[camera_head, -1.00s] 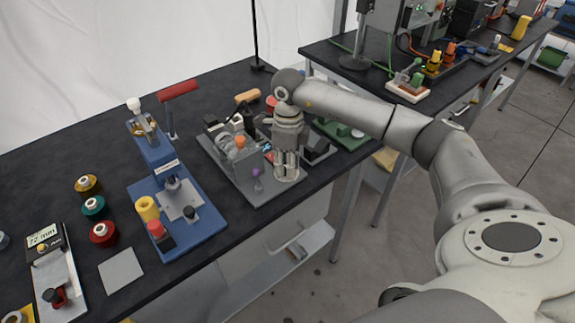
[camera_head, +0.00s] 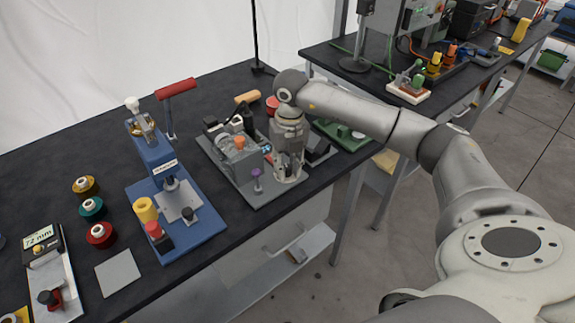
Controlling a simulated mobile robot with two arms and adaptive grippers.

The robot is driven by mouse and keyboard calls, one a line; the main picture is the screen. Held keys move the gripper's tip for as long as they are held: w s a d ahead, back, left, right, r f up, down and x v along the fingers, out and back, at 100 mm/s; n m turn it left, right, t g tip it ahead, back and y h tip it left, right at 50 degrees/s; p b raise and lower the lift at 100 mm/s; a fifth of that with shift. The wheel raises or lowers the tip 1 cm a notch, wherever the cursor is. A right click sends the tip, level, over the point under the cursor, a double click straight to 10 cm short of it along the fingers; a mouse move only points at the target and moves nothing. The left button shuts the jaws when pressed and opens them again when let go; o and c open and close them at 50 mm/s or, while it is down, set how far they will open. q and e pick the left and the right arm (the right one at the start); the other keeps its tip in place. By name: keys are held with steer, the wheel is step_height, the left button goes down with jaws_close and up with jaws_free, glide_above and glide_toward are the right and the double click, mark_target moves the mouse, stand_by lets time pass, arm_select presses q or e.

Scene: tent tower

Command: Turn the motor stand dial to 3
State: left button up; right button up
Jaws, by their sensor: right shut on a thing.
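The motor stand (camera_head: 238,160) is a grey unit on a grey baseplate in the middle of the black workbench, with an orange knob and a purple knob on its near side. A small lit display (camera_head: 266,149) shows beside my gripper. My right gripper (camera_head: 287,178) points down at the right side of the stand. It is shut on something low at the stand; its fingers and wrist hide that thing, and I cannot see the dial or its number. My left gripper is not in view.
A blue press (camera_head: 163,185) with a red handle stands left of the stand. Thread spools (camera_head: 92,208), a grey plate (camera_head: 118,271) and a gauge reading 72 mm (camera_head: 42,238) lie further left. A green board (camera_head: 343,134) is close on the right. A second bench stands at the back right.

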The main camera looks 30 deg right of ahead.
mark_target(289, 168)
steer(key=shift+w+r+m, duration=0.1)
steer(key=shift+m, duration=1.2)
steer(key=o, duration=0.7)
steer(key=shift+c, duration=0.2)
steer(key=shift+o, duration=0.4)
step_height(289, 168, up, 12)
steer(key=shift+s+d, duration=0.2)
